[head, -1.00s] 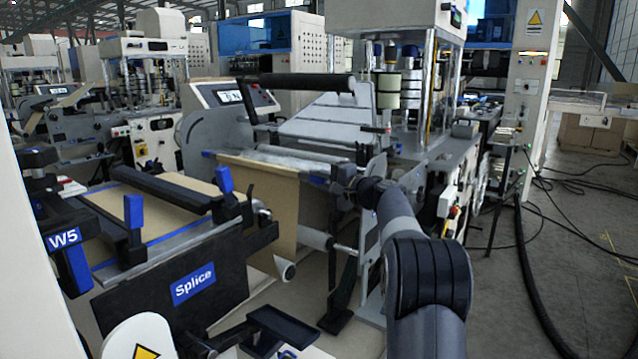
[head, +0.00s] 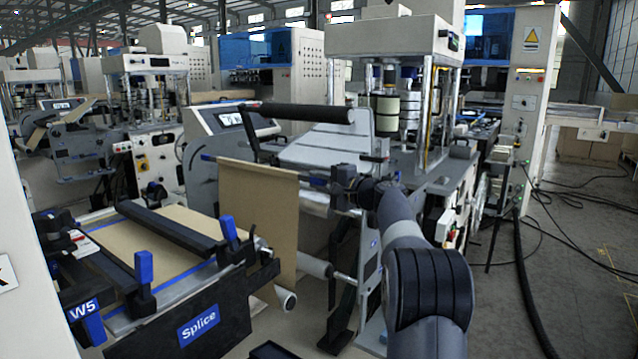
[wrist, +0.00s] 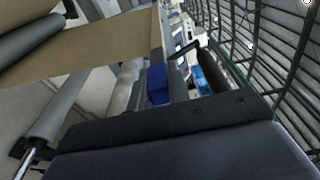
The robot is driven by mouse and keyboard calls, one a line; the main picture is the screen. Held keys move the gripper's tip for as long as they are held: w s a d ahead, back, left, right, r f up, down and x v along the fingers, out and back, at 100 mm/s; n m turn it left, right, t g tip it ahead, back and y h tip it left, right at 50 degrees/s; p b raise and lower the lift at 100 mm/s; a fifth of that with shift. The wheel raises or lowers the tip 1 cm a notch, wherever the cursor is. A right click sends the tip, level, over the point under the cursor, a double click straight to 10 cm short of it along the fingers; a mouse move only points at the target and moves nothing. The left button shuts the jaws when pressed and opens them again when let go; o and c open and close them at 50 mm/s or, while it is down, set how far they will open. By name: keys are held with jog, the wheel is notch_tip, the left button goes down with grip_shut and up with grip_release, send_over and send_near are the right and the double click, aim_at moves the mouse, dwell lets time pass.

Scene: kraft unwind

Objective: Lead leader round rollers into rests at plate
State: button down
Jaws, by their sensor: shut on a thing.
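The leader is a brown kraft sheet (head: 258,205) with a thin bar along its top edge. The bar's blue left end (head: 206,157) sticks out past the paper. My gripper (head: 330,182) is shut on the bar's right end, and the sheet hangs below it. In the wrist view the gripper's dark body (wrist: 165,135) fills the bottom, with the blue bar end (wrist: 157,84) beyond it and the kraft sheet (wrist: 95,45) stretching left. A black roller (head: 295,112) lies above and behind the bar. A pale lower roller (head: 316,264) sits by the sheet's lower right. The rests cannot be made out.
The splice table (head: 165,285), with black clamp bars and blue handles, stands at the front left. A white slanted plate (head: 325,147) and the machine frame (head: 440,200) stand behind and right. Black cables (head: 530,270) lie on the open floor at right.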

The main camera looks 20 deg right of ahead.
jog(key=shift+r, duration=0.1)
jog(key=r+p, duration=0.3)
jog(key=d+r+p, duration=0.1)
jog(key=p, duration=0.1)
jog(key=shift+w+r, duration=0.35)
jog(key=shift+r, duration=0.05)
